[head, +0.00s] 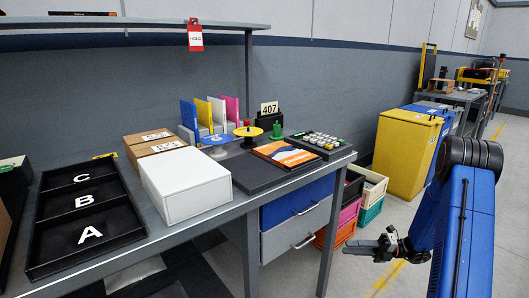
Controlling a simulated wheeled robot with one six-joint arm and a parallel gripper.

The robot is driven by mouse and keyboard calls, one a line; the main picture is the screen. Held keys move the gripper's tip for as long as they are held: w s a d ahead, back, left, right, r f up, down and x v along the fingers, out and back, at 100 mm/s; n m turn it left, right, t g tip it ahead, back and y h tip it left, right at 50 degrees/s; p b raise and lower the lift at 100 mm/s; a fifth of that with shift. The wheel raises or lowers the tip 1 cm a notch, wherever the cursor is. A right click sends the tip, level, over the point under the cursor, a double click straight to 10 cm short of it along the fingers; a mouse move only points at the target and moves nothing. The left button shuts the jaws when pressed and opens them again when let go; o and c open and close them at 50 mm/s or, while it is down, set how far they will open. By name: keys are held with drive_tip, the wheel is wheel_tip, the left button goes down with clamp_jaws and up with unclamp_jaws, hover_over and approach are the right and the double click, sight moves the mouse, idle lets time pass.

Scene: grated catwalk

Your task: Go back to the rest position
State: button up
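My gripper (368,246) is in the head view at the lower right, out past the right end of the workbench and above the floor. My blue arm comes down to it from the right edge of the picture. The fingers point left, towards the bench legs. They are small and dark, and I cannot tell whether they are open or shut. I see no object held in them. The gripper looks apart from the bench.
The bench (225,215) holds a black A-B-C tray (115,234), a white box (186,185), cardboard boxes (155,140), a keypad (320,141) and coloured panels. The floor at right is clear.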

drive_tip(key=s+a+r+n+g+h, duration=0.2)
drive_tip(key=s+a+r+n+h, duration=0.3)
drive_tip(key=s+r+n, duration=0.25)
drive_tip(key=s+a+r+n+g+h, duration=0.35)
drive_tip(key=s+a+r+n, duration=0.25)
drive_tip(key=s+n, duration=0.3)
drive_tip(key=s+d+r+n+t+h, duration=0.1)
drive_tip(key=s+r+n+t+h, duration=0.2)
drive_tip(key=s+n, duration=0.5)
drive_tip(key=s+d+r+n+t+h, duration=0.2)
drive_tip(key=s+r+n+t+h, duration=0.2)
drive_tip(key=s+n+h, duration=0.3)
drive_tip(key=s+n+t, duration=0.1)
drive_tip(key=n, duration=0.1)
drive_tip(key=shift+s+d+r+n+t, duration=0.2)
drive_tip(key=shift+s+d+n+t, duration=0.05)
drive_tip(key=shift+s+n+t, duration=0.15)
drive_tip(key=shift+d, duration=0.1)
